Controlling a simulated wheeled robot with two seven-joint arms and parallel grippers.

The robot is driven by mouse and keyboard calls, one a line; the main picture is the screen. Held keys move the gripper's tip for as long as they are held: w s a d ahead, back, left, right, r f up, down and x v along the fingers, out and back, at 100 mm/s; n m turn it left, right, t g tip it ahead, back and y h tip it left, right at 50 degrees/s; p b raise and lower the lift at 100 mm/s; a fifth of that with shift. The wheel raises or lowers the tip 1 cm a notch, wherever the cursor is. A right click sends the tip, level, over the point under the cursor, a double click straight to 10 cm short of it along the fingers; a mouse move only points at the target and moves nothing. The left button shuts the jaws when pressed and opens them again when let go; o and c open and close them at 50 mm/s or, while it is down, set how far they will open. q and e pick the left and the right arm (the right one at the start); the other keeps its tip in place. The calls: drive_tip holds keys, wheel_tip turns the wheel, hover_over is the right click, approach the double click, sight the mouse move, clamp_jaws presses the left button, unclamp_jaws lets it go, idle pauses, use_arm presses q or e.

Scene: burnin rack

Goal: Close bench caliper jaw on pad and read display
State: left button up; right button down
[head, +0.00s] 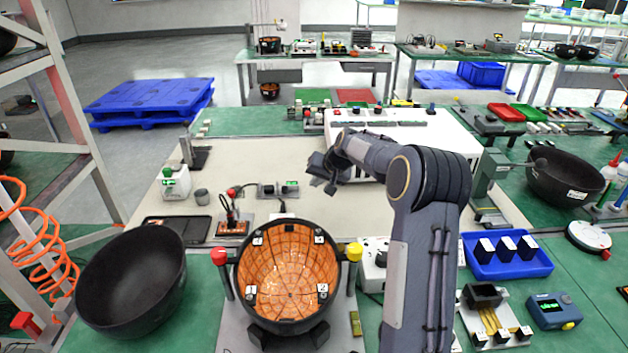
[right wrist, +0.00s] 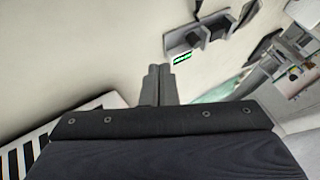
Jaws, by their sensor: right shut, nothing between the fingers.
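The bench caliper (head: 278,189) is a small grey device with dark blocks and a lit green display, on the pale mat left of my right gripper. In the right wrist view the caliper (right wrist: 208,33) lies beyond the fingertips, its green display (right wrist: 182,57) lit but too small to read. Two dark blocks stand on it with a gap between them; I cannot make out a pad there. My right gripper (head: 331,187) is shut and empty, apart from the caliper. Its fingers also show together in the right wrist view (right wrist: 160,72). My left gripper is not in view.
A black bowl with an orange lining (head: 290,275) sits in a stand in front. An empty black bowl (head: 133,279) is at left. A white box (head: 440,140) stands behind my right arm. A blue tray (head: 508,262) is at right. The pale mat (head: 240,150) has free room.

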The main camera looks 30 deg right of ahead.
sight(302, 195)
drive_tip(key=x, duration=0.6)
drive_tip(key=shift+w+a+f+p, duration=0.2)
drive_tip(key=shift+w+a+p, duration=0.45)
drive_tip(key=shift+w+a, duration=0.75)
drive_tip(key=shift+w, duration=0.15)
